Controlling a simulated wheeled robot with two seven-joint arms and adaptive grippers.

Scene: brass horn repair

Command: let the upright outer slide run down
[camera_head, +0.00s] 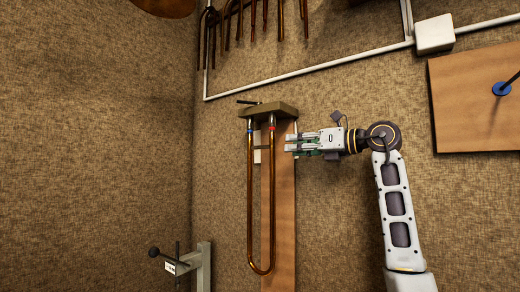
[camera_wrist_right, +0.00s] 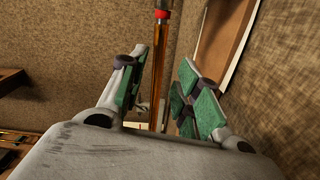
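The outer slide (camera_head: 250,200) is a long copper-coloured U of two tubes. It hangs upright with its bend at the bottom, below a grey-brown bracket (camera_head: 268,109) on the wall board. The left tube has a blue band near its top and the right tube a red band. My right gripper (camera_head: 288,147) is just right of the right tube, a little below the red band. In the right wrist view its green-padded fingers (camera_wrist_right: 160,92) are spread, with the tube (camera_wrist_right: 159,65) showing in the gap beyond them. Contact is not visible. My left gripper is in neither view.
A wooden board (camera_head: 284,230) runs down behind the slide. A clamp with a black knob (camera_head: 154,252) stands at lower left. Several copper tubes (camera_head: 228,28) hang above. White conduit (camera_head: 310,72) and a wooden panel (camera_head: 470,120) are at the right.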

